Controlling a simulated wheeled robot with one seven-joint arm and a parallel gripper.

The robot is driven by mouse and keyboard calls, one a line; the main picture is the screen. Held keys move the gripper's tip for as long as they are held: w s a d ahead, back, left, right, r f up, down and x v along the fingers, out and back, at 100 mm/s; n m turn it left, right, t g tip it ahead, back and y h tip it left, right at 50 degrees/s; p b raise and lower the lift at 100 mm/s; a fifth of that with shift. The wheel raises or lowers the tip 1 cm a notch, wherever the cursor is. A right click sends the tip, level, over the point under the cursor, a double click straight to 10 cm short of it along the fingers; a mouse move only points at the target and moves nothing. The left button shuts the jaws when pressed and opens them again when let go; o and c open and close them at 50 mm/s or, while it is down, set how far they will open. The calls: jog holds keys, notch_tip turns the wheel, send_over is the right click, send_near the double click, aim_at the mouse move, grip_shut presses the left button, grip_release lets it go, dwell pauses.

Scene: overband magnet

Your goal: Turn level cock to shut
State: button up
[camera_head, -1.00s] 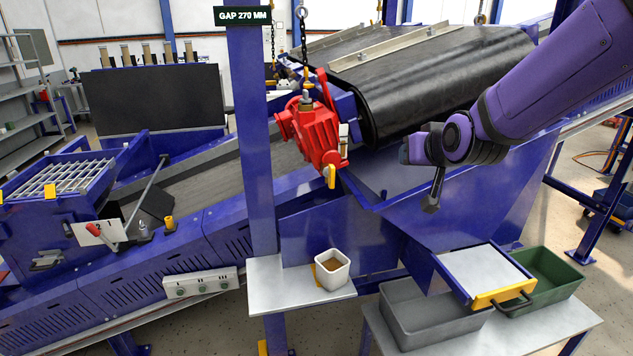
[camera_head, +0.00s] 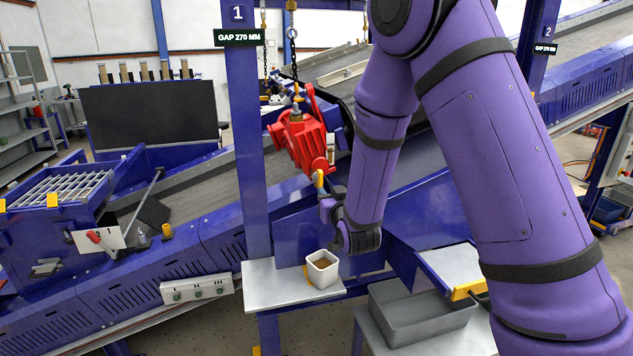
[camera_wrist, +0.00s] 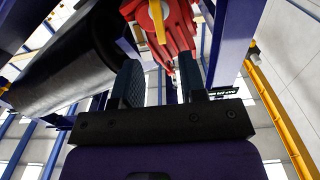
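The red gearbox (camera_head: 308,140) hangs by a chain beside the blue post. A yellow lever, the level cock handle (camera_head: 319,180), hangs down at its lower right. In the wrist view the red gearbox (camera_wrist: 180,32) is at the top, with the yellow lever (camera_wrist: 157,20) pointing along its face. My gripper (camera_wrist: 162,80) is open, with two dark fingers apart and nothing between them that they touch. In the head view my gripper (camera_head: 328,202) is small and partly hidden by my wrist, just below the lever. A gap to the lever shows in the wrist view.
A white pot (camera_head: 322,269) stands on the grey shelf (camera_head: 270,290) below my wrist. The blue post (camera_head: 250,150) is close on the left. The conveyor drum (camera_wrist: 70,65) fills the left of the wrist view. A grey bin (camera_head: 425,318) sits lower right.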

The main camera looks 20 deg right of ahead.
aim_at(322, 180)
jog(key=w, duration=1)
